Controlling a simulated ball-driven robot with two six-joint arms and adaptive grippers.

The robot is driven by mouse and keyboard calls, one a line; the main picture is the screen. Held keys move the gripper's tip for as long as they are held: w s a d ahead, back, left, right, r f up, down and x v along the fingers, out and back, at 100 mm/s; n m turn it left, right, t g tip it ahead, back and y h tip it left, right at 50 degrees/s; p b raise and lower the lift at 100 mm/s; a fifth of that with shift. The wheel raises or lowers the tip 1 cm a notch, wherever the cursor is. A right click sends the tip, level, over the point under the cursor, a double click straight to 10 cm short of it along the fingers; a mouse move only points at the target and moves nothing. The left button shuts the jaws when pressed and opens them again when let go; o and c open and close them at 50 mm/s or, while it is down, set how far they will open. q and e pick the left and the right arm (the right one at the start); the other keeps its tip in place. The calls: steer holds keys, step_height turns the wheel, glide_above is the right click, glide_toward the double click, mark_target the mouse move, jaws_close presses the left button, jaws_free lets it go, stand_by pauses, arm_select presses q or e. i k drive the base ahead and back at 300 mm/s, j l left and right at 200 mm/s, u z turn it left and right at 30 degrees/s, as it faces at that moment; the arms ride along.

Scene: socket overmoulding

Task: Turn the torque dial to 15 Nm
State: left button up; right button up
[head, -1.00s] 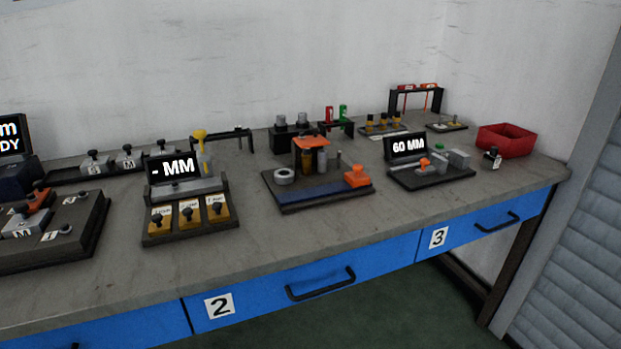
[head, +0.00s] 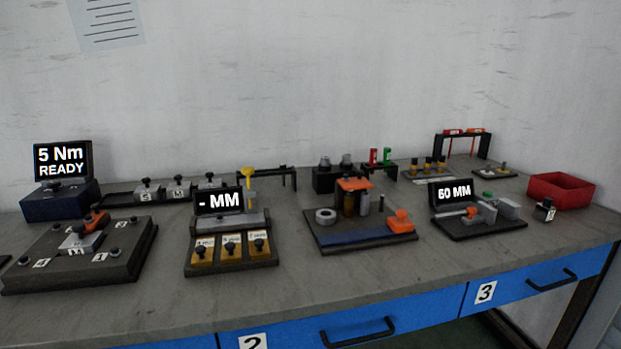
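A display (head: 62,161) at the far left of the bench reads "5 Nm READY". It stands on a dark blue box (head: 60,202). I cannot make out a torque dial on it. Neither of my grippers is in the head view.
The grey bench (head: 330,283) also bears a station reading "- MM" (head: 218,200), a press fixture (head: 360,230), a station reading "60 MM" (head: 453,193) and a red bin (head: 560,191). Bare bench runs along the front edge above blue drawers.

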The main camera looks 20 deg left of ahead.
mark_target(54, 185)
steer(key=u, duration=2.05)
steer(key=j+u, duration=0.1)
steer(key=u, duration=0.3)
steer(key=k+j+u, duration=0.15)
steer(key=u, duration=0.3)
steer(key=j+u, duration=0.1)
steer(key=u, duration=0.3)
